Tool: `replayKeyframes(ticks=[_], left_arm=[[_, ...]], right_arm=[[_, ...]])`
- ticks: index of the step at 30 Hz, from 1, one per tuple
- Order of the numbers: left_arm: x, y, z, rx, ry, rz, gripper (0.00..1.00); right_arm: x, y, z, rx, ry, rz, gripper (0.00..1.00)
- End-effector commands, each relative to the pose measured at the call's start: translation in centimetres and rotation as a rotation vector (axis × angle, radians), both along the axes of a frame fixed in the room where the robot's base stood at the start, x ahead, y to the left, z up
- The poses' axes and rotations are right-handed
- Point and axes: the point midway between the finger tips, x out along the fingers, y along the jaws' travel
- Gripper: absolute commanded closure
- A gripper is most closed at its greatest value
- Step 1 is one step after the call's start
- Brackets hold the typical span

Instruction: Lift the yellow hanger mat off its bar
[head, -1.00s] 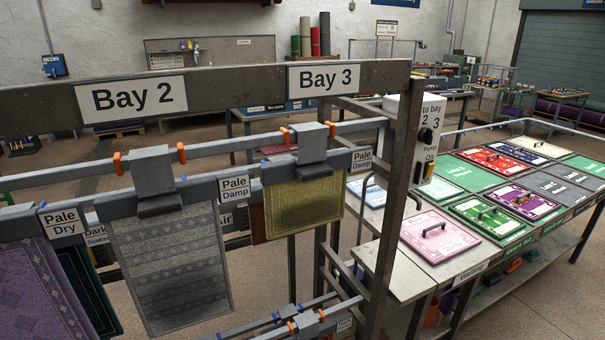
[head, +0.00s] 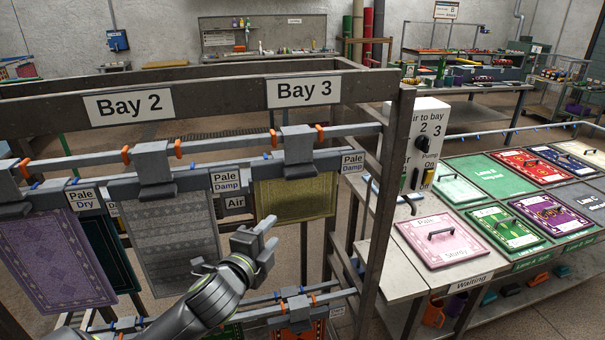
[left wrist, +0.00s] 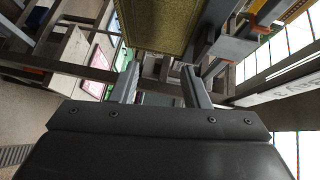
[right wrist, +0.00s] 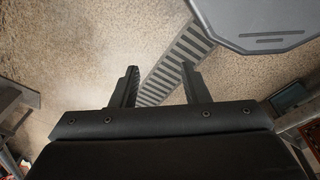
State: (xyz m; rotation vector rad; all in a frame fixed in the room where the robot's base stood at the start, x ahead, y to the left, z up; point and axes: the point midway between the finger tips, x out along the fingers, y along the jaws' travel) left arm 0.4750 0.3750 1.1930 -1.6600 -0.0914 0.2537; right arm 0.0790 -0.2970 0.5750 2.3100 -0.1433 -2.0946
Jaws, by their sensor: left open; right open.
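The yellow hanger mat (head: 296,196) hangs upright from a grey hanger (head: 299,152) on the upper bar under the Bay 3 sign, beside a Pale Damp tag. Its lower part also shows at the top of the left wrist view (left wrist: 155,22). My left gripper (head: 262,241) is open and empty, in front of the rack, below and left of the yellow mat and apart from it. My right gripper (right wrist: 157,85) is open and empty over bare floor in the right wrist view; it is not in the head view.
A grey mat (head: 165,240) and a purple mat (head: 55,262) hang to the left. Rack posts (head: 385,200) stand right of the yellow mat. Lower bars with more hung mats run below. A table (head: 385,240) with a pink mat board (head: 441,240) is at right.

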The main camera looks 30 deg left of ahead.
Motion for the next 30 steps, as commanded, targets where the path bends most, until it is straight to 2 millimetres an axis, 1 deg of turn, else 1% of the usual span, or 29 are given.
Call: replayKeyframes(ticks=[1,3,6,8,11,21,29,30], left_arm=[[-0.6,-0.8,2.4,0.032,-0.031,-0.020,0.58],[-1.2,-1.5,4.4,0.067,-0.060,-0.036,0.58],[-1.8,-2.2,6.0,0.097,-0.086,-0.050,0.58],[-1.9,-2.3,6.3,0.106,-0.093,-0.053,0.58],[-1.6,-2.4,6.2,0.110,-0.098,-0.057,0.58],[0.4,-2.0,6.0,0.111,-0.099,-0.055,0.58],[2.9,-1.5,6.0,0.109,-0.097,-0.053,0.58],[3.6,-1.4,6.6,0.102,-0.095,-0.051,0.58]], right_arm=[[0.1,-0.3,0.5,-0.003,-0.001,0.002,0.58],[0.2,-0.6,0.7,-0.008,-0.002,0.004,0.58],[0.4,-1.0,0.7,-0.013,-0.004,0.005,0.58],[0.4,-1.2,0.5,-0.015,-0.006,0.006,0.58],[0.5,-1.3,-0.5,-0.016,-0.007,0.007,0.58],[0.6,-1.2,-4.5,-0.015,-0.009,0.006,0.58],[0.7,-0.7,-7.4,-0.009,-0.010,0.005,0.58],[0.7,-0.6,-6.5,-0.007,-0.010,0.004,0.58]])
